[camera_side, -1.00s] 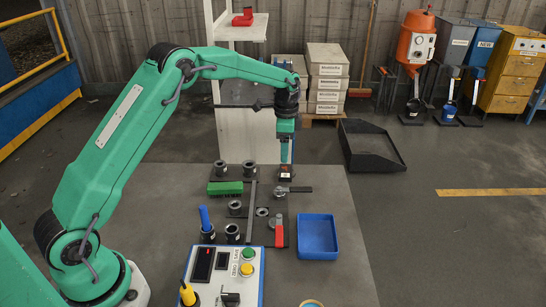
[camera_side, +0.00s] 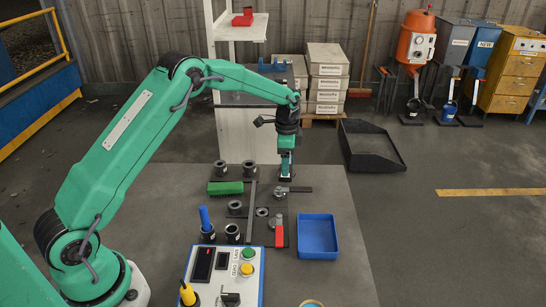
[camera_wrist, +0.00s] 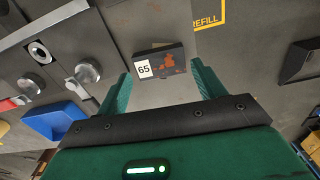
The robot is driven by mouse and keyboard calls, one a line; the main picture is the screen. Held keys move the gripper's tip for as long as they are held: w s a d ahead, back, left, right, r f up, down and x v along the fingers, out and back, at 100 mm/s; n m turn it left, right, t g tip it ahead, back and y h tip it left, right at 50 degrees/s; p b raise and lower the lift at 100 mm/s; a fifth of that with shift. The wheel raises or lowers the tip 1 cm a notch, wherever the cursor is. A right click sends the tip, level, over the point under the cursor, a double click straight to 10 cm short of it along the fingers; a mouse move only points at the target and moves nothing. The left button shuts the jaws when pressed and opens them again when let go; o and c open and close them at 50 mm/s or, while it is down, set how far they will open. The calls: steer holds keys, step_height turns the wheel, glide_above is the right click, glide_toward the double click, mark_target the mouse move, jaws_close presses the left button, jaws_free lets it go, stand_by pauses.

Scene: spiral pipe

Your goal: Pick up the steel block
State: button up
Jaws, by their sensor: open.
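The steel block is a dark block with rust-brown patches and a white label reading 65 (camera_wrist: 171,60) in the wrist view. It lies on the grey table, near the far edge. My gripper (camera_wrist: 161,76) is open, with its two green fingers on either side of the block's near end; whether they touch it I cannot tell. In the side view my gripper (camera_side: 286,164) points straight down low over the table's far end, and the block is mostly hidden by the fingers there.
A clamp with a dark handle (camera_side: 294,189) lies just in front of the gripper. The table's right side is clear.

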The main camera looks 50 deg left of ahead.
steer(key=shift+f, duration=1.45)
steer(key=shift+r, duration=0.1)
steer(key=c, duration=0.9)
